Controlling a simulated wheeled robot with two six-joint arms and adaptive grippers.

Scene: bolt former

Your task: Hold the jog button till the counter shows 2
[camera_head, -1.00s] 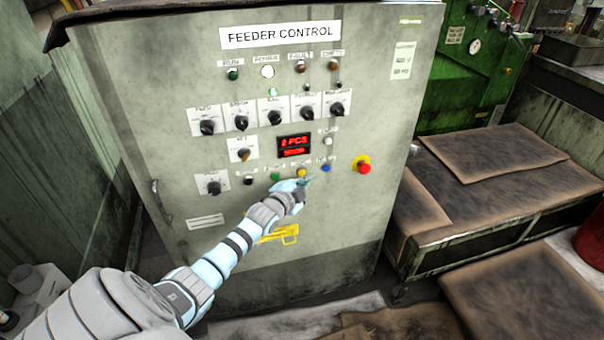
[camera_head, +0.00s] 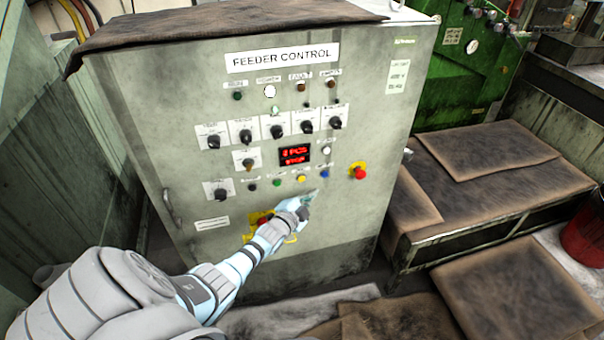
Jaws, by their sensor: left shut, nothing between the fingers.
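The feeder control cabinet (camera_head: 372,120) stands in front of me. Its red counter display (camera_head: 294,154) appears to read "2 PCS", with a smaller blurred line below. Under the display is a row of buttons: black (camera_head: 252,185), green (camera_head: 277,182), yellow (camera_head: 301,178) and blue (camera_head: 325,173). Their labels are too small to read, so I cannot tell which is the jog button. My left gripper (camera_head: 309,199) is shut and empty, just below the yellow and blue buttons, and appears apart from them. My right gripper is out of view.
A red emergency stop (camera_head: 360,172) on a yellow base sits right of the buttons. A red-and-yellow switch (camera_head: 262,218) is partly behind my left arm. Several black knobs (camera_head: 304,127) fill the panel above. A low bench (camera_head: 470,245) stands to the right.

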